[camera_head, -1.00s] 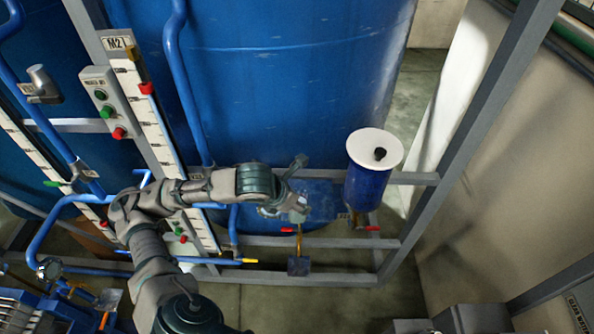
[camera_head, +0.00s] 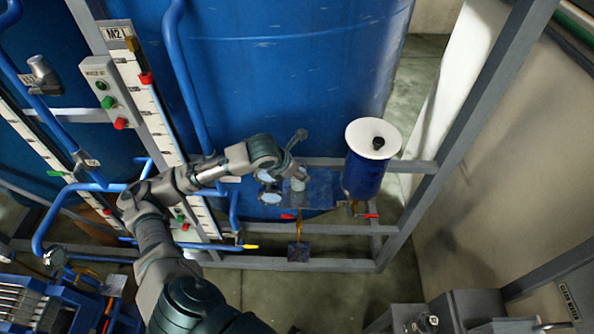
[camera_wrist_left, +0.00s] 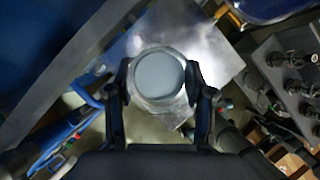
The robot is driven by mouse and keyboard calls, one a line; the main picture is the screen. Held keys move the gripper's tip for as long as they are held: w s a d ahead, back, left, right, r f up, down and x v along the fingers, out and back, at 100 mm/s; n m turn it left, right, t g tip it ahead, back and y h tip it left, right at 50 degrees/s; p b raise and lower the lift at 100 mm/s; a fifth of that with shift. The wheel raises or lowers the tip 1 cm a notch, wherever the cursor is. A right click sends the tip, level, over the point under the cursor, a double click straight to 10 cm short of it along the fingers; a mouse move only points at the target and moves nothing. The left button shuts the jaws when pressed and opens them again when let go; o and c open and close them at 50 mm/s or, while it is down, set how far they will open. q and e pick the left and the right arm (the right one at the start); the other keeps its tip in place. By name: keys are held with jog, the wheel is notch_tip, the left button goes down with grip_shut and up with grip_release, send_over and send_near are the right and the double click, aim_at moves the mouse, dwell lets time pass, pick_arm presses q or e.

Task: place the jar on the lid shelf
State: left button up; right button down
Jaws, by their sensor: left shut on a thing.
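The jar (camera_wrist_left: 160,75) shows from above in the left wrist view as a pale round top with a clear rim. My left gripper (camera_wrist_left: 160,92) is shut on it, with one dark finger on each side. In the head view the gripper (camera_head: 284,184) and the small greyish jar (camera_head: 298,184) are in front of the big blue tank. A flat, shiny metal shelf (camera_head: 320,187) lies behind and below the jar; it also shows in the left wrist view (camera_wrist_left: 215,50). I cannot tell whether the jar touches it. My right gripper is out of view.
A blue container with a white top (camera_head: 373,138) stands close to the right of the shelf. Red-handled valves (camera_head: 370,215) and grey frame bars (camera_head: 300,262) are below. A blue tank (camera_head: 290,70) fills the back. Blue pipes and a gauge panel are at left.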

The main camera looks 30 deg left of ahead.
pick_arm(q)
jog(key=o, duration=1.3)
jog(key=shift+o, duration=0.2)
jog(key=shift+s+r, duration=0.1)
jog(key=shift+r, duration=0.05)
jog(key=shift+s+a+r, duration=0.1)
jog(key=shift+s+r, duration=0.05)
jog(key=shift+r, duration=0.15)
jog(key=b+v, duration=0.1)
jog(key=v, duration=1)
jog(key=shift+s, duration=0.15)
